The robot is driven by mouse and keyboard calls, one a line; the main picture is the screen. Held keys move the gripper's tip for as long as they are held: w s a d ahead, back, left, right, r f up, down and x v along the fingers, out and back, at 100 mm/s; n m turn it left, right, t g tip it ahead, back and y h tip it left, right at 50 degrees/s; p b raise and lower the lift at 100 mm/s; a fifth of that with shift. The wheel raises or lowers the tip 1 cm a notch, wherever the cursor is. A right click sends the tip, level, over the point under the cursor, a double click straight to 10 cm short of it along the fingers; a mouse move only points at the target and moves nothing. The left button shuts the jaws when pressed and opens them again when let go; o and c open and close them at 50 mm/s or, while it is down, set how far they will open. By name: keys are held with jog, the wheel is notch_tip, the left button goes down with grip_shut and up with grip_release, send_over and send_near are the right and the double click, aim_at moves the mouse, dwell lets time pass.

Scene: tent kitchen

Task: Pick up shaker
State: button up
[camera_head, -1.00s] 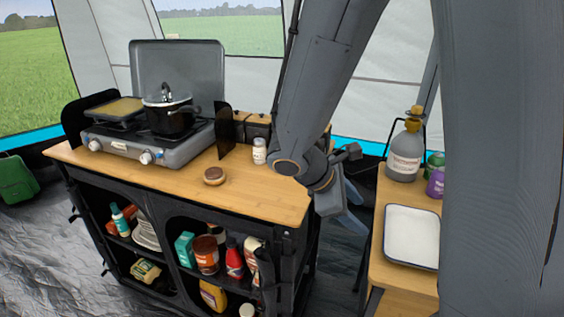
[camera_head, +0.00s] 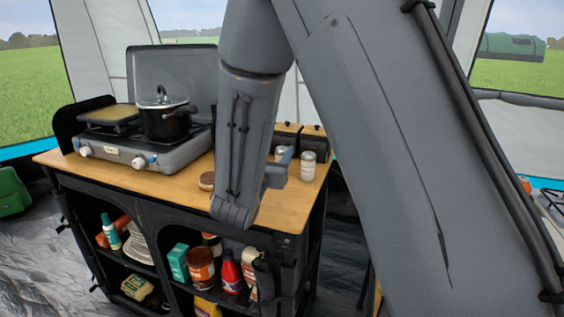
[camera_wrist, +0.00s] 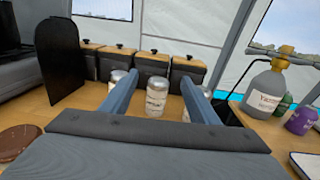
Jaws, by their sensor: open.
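A white-bodied shaker (camera_wrist: 157,98) with a metal top stands upright between my gripper's two fingers in the wrist view, a little beyond them. A second similar shaker (camera_wrist: 117,77) stands to its left, partly hidden by the left finger. In the head view, one shaker (camera_head: 308,166) stands clear near the counter's right end, and another (camera_head: 281,151) is partly hidden behind my gripper. My gripper (camera_wrist: 159,80) is open and empty, low over the wooden counter (camera_head: 120,175). Which shaker the task means cannot be told.
Several dark boxes with wooden lids (camera_wrist: 150,64) stand behind the shakers. A black upright panel (camera_wrist: 60,60) and a round brown item (camera_wrist: 17,139) are at the left. A stove with a pot (camera_head: 166,115) stands farther left. A grey bottle (camera_wrist: 265,92) stands off to the right.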

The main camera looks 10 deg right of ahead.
notch_tip(320, 180, down, 6)
jog(key=shift+r, duration=0.25)
jog(key=shift+p+x, duration=0.5)
jog(key=shift+x, duration=3.3)
jog(key=c, duration=1.2)
jog(key=shift+o, duration=0.2)
jog(key=shift+r, duration=0.1)
